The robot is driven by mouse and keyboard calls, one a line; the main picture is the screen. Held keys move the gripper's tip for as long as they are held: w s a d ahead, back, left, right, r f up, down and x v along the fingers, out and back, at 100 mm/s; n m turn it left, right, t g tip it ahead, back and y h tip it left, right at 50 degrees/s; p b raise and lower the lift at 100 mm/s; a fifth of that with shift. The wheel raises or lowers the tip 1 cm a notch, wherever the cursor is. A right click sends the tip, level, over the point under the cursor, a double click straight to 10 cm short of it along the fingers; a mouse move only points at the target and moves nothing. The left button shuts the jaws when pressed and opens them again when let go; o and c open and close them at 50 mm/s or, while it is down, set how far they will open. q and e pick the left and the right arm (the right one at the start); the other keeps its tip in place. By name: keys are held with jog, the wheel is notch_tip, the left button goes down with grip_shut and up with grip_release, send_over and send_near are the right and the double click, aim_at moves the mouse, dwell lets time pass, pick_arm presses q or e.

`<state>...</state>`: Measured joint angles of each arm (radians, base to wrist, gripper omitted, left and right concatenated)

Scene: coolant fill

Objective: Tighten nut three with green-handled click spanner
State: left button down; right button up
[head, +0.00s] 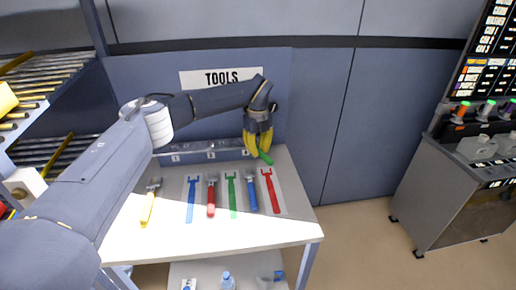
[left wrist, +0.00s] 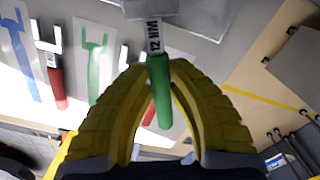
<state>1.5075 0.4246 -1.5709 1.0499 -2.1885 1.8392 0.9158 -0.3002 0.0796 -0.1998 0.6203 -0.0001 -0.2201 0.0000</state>
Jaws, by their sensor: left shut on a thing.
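My left gripper (head: 256,150) has yellow fingers and is over the back right of the tool table. It is shut on the green-handled click spanner (head: 265,157). In the left wrist view the fingers (left wrist: 160,75) close around the green handle (left wrist: 160,95), and the shaft is marked "12 NM" (left wrist: 153,42). The spanner's head is at the top edge of that view, against or over a grey block (left wrist: 150,8); I cannot tell whether it sits on a nut. A rail with numbered plates (head: 210,155) runs along the table's back; nut three is hidden or too small to make out. My right gripper is out of view.
Red-handled (head: 211,200) and blue-handled (head: 251,195) spanners lie on the table, with a yellow-handled one (head: 148,210) at left. Blue (head: 191,203), green (head: 232,200) and red (head: 271,195) tool outlines lie among them. Bottles (head: 228,283) stand on the lower shelf.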

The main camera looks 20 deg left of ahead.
pick_arm(q)
jog(key=shift+f, duration=0.15)
jog(key=shift+s+a, duration=0.1)
jog(key=shift+a, duration=0.05)
dwell(0.4)
jog(key=shift+s+a+m, duration=0.2)
jog(key=shift+m, duration=0.4)
jog(key=shift+s+a+m, duration=0.2)
jog(key=shift+m, duration=0.1)
jog(key=shift+s+a+m, duration=0.25)
jog(key=shift+a+m, duration=0.1)
jog(key=shift+m, duration=0.15)
jog(key=shift+s+a, duration=0.1)
